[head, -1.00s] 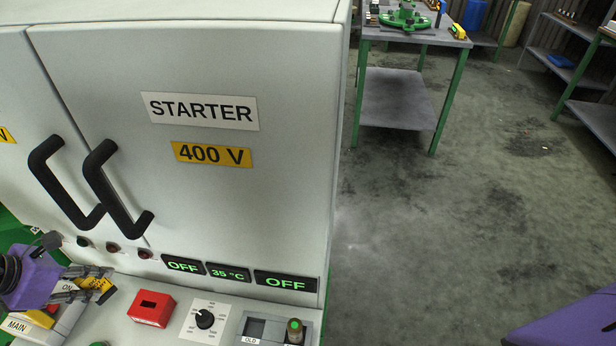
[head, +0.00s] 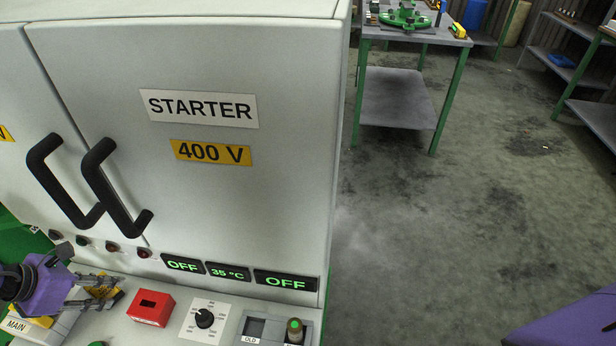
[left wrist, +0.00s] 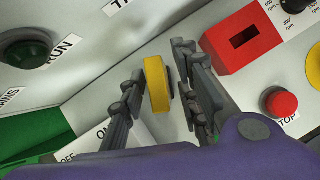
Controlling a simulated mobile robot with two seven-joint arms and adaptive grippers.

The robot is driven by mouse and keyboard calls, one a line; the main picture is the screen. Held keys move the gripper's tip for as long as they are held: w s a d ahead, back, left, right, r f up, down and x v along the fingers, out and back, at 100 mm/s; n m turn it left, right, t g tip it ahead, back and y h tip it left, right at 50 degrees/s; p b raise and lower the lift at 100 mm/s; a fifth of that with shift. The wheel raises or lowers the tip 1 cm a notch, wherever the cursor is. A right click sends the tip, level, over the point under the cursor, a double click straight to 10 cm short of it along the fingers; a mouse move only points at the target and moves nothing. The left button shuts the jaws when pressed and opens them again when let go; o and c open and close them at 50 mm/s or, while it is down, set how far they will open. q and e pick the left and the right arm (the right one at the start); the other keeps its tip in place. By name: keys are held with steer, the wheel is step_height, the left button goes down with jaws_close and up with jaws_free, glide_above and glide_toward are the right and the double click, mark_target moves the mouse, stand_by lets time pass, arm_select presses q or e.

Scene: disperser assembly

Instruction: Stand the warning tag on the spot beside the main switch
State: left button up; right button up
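The yellow warning tag (head: 104,292) stands on the panel near the lower left in the head view, partly covered by my gripper. It shows as a thick yellow piece (left wrist: 158,84) in the left wrist view. My left gripper (head: 100,290) has one finger on each side of the tag. In the left wrist view, narrow gaps seem to show between the fingers (left wrist: 160,70) and the tag. The main switch (head: 42,321), partly yellow, is at the lower left by the MAIN label, largely hidden by my gripper. The marked spot is not clearly visible. My right gripper is out of view.
A red slotted box (head: 151,308) and a rotary dial (head: 205,318) stand right of the gripper. The cabinet door (head: 220,90) with black handles (head: 115,190) rises behind the panel. A red STOP button (left wrist: 281,103) shows in the left wrist view.

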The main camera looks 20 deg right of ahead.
arm_select(q)
steer(key=shift+r, duration=0.1)
steer(key=shift+a+r, duration=0.1)
steer(key=shift+r, duration=0.2)
steer(key=v, duration=1.1)
steer(key=shift+s+r, duration=0.2)
steer(key=shift+r, duration=0.05)
